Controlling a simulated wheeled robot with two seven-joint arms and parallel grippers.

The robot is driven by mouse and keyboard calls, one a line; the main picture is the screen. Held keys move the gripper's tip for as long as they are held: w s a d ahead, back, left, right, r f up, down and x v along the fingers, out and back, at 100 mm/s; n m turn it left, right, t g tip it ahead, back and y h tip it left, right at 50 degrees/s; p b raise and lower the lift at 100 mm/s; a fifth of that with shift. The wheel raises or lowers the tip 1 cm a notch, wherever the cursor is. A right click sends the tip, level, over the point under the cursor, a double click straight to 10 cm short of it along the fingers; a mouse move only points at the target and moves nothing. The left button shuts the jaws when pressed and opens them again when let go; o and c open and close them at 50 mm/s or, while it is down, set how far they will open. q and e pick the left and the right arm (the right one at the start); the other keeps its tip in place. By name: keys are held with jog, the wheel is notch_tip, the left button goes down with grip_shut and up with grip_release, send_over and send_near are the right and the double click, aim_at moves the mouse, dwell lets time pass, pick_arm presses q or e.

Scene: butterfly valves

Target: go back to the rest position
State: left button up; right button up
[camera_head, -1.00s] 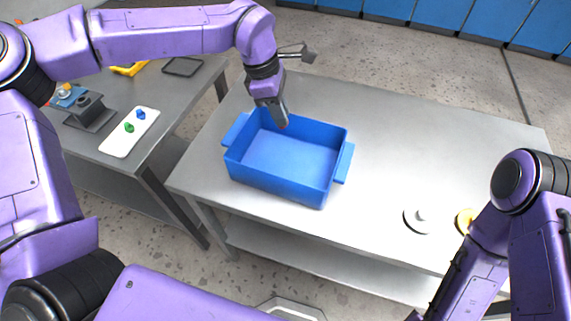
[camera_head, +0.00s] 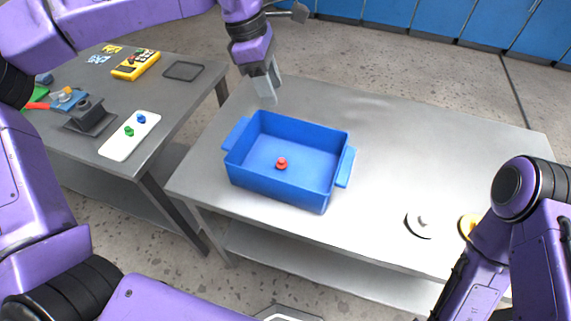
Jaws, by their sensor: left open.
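My left gripper (camera_head: 267,92) is raised above the back left part of the light grey table (camera_head: 430,120), behind the blue bin. It is open and I see nothing in it. The blue bin (camera_head: 275,190) stands on the table with its open top up. A small red valve piece (camera_head: 282,163) lies inside it on the floor. My right arm comes in at the lower right; its gripper is outside the picture.
A darker table (camera_head: 135,85) on the left holds a white plate (camera_head: 118,148) with green and blue knobs, a yellow meter (camera_head: 136,65), a black frame (camera_head: 183,71) and a dark fixture (camera_head: 90,117). A white round part (camera_head: 421,223) and a yellow part (camera_head: 467,226) lie near my right arm.

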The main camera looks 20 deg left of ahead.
pick_arm(q)
jog(key=v, duration=0.2)
jog(key=shift+r, duration=0.3)
